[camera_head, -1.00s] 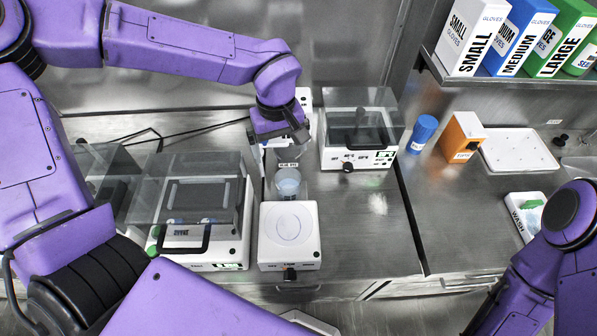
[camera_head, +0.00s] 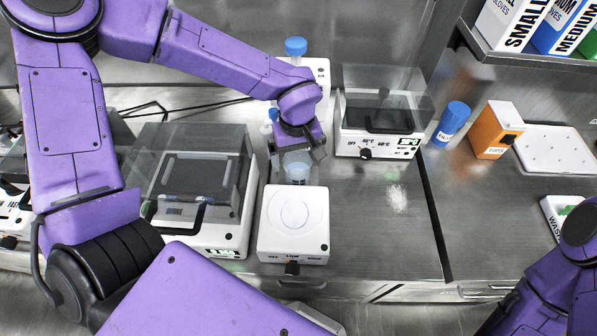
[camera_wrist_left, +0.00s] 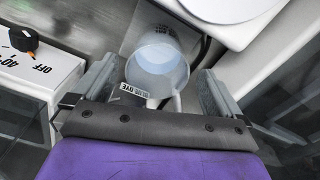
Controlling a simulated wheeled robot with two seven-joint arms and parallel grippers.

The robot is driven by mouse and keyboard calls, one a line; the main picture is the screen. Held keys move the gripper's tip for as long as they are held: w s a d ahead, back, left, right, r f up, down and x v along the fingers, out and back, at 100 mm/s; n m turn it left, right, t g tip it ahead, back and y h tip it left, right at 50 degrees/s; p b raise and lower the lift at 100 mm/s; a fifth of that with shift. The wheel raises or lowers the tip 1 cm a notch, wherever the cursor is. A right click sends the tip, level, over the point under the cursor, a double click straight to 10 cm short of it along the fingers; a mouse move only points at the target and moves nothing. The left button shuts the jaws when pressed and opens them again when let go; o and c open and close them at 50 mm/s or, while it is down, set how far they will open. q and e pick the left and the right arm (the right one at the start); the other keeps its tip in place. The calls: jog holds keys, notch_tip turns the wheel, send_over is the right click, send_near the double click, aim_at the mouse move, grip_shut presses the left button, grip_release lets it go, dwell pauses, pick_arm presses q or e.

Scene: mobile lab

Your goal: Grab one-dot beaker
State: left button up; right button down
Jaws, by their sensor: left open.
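A clear beaker (camera_head: 297,172) with pale blue liquid stands on the bench, just behind a white square plate device (camera_head: 292,225). The beaker also shows in the left wrist view (camera_wrist_left: 158,65), with a small label low on its side. I cannot make out a dot mark on it. My left gripper (camera_head: 297,153) is open right behind and above the beaker, hiding part of it in the head view. In the left wrist view its two fingers (camera_wrist_left: 155,95) stand apart on either side of the beaker's near part. My right gripper is out of view.
A clear-lidded device (camera_head: 200,180) stands close on the left and another (camera_head: 380,125) on the right. A blue-capped container (camera_head: 296,48) stands behind my left wrist. A blue bottle (camera_head: 452,123) and orange tips box (camera_head: 497,130) are farther right. Bare bench lies right of the plate device.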

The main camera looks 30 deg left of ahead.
aim_at(298, 167)
pick_arm(q)
jog(key=f, duration=0.4)
jog(key=shift+w+f, duration=0.2)
jog(key=shift+f, duration=0.1)
jog(key=c, duration=1.1)
